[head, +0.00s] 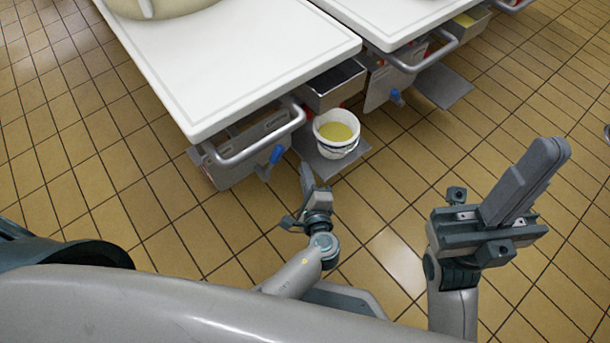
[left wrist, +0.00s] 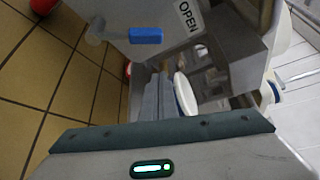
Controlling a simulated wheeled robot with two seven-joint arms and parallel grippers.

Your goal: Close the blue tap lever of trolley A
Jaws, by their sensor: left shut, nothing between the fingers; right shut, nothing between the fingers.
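A blue tap lever (head: 276,154) sits on the front of the nearer white-topped trolley (head: 250,50), below its push handle. No letter marking trolley A is readable. The lever also shows in the left wrist view (left wrist: 146,36), beside an OPEN label (left wrist: 190,17). My left gripper (head: 306,180) is shut and empty, to the right of the lever and apart from it in the head view. Its fingers (left wrist: 158,95) point toward the trolley front in the left wrist view. My right gripper (head: 530,175) is shut and empty, raised over the floor at the right.
A white bucket (head: 323,120) holding yellow liquid stands on a grey plate (head: 345,166), just beyond my left gripper. A second trolley (head: 395,20) with another blue lever (head: 396,96) stands to the right. The push handle (head: 262,144) juts out. Tiled floor (head: 400,180) is clear in front.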

